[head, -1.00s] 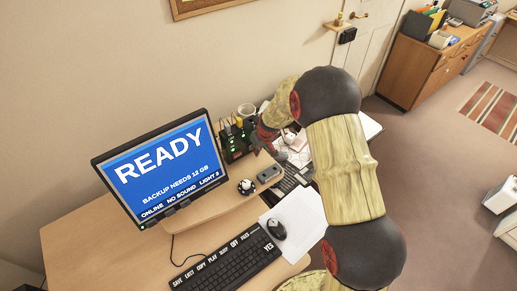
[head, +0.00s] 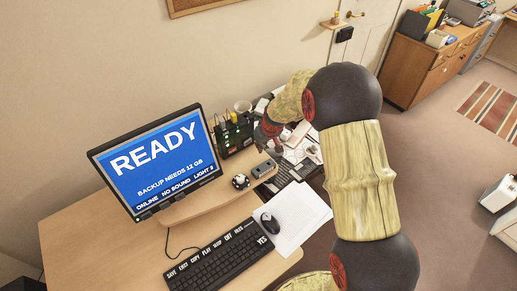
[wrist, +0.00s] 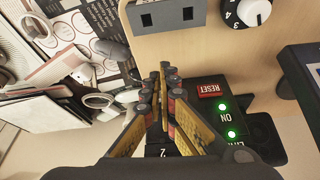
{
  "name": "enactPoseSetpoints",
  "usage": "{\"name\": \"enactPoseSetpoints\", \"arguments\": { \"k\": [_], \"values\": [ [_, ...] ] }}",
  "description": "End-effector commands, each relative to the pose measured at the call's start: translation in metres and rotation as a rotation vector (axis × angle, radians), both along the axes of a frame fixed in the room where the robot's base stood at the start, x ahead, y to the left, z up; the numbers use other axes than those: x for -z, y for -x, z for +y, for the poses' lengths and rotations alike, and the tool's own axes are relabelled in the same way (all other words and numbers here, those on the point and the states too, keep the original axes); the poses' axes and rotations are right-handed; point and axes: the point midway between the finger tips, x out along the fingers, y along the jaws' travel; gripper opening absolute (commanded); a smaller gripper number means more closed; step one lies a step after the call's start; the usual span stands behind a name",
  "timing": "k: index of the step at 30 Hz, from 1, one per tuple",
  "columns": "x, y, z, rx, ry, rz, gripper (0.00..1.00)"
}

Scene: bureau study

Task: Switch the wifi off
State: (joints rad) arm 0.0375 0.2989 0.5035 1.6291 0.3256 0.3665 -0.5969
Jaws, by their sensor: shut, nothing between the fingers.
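The black box with green lights (head: 233,136) stands on the desk's raised shelf, right of the monitor. In the wrist view, its dark face (wrist: 262,140) shows a red RESET button (wrist: 210,90) and two lit green lights, one beside ON and one beside a partly cut-off label. My gripper (head: 266,146) is at the right of the box in the head view. In the wrist view, my gripper (wrist: 165,75) has its fingers together and empty, and they cover part of the box. I cannot tell whether they touch it. The monitor (head: 155,162) reads READY, ONLINE, NO SOUND, LIGHT 3.
A grey two-socket block (head: 264,169) and a round numbered dial (head: 240,182) sit in front of the box. Papers and small items (wrist: 60,65) crowd the right side. A keyboard (head: 220,262), mouse (head: 269,223) and white sheet (head: 298,218) lie nearer. The desk's left front is clear.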

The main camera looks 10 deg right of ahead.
Motion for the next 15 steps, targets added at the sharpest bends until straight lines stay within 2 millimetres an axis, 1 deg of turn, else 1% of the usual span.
{"name": "enactPoseSetpoints", "arguments": {
  "k": [1,6,10,15],
  "values": [
    [-0.012,0.001,-0.002,0.001,0.000,-0.005,0.00],
    [-0.036,0.011,-0.007,0.000,0.001,-0.003,0.00],
    [-0.047,0.015,-0.009,0.000,0.000,-0.002,0.00],
    [-0.051,0.017,-0.010,-0.001,0.001,-0.002,0.00]
  ]
}}
